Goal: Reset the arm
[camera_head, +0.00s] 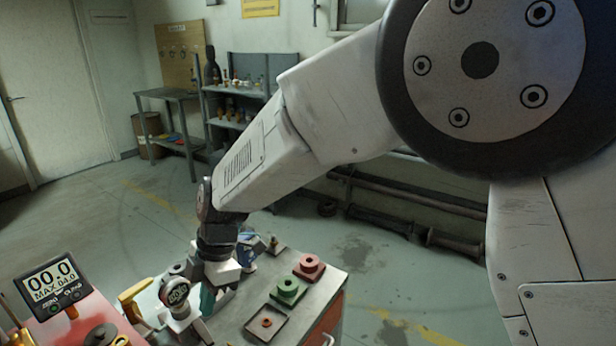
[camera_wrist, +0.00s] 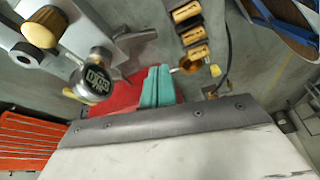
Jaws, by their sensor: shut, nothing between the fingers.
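My arm reaches from the upper right across the head view, its wrist pointing down over the worktop (camera_head: 235,325). My gripper (camera_head: 207,300) is partly hidden behind a round gauge there. In the wrist view the two teal fingers of my gripper (camera_wrist: 157,86) lie side by side, shut, with nothing seen between them. The gauge (camera_wrist: 97,84) with a small digital display is left of the fingers in the wrist view; it also shows in the head view (camera_head: 176,292). I cannot tell whether the fingers touch anything.
A red flanged part (camera_head: 309,266), a green one (camera_head: 288,291) and a tray (camera_head: 266,323) are right of my gripper. A display reading 00.0 (camera_head: 52,284) and a yellow handle (camera_head: 134,298) are left.

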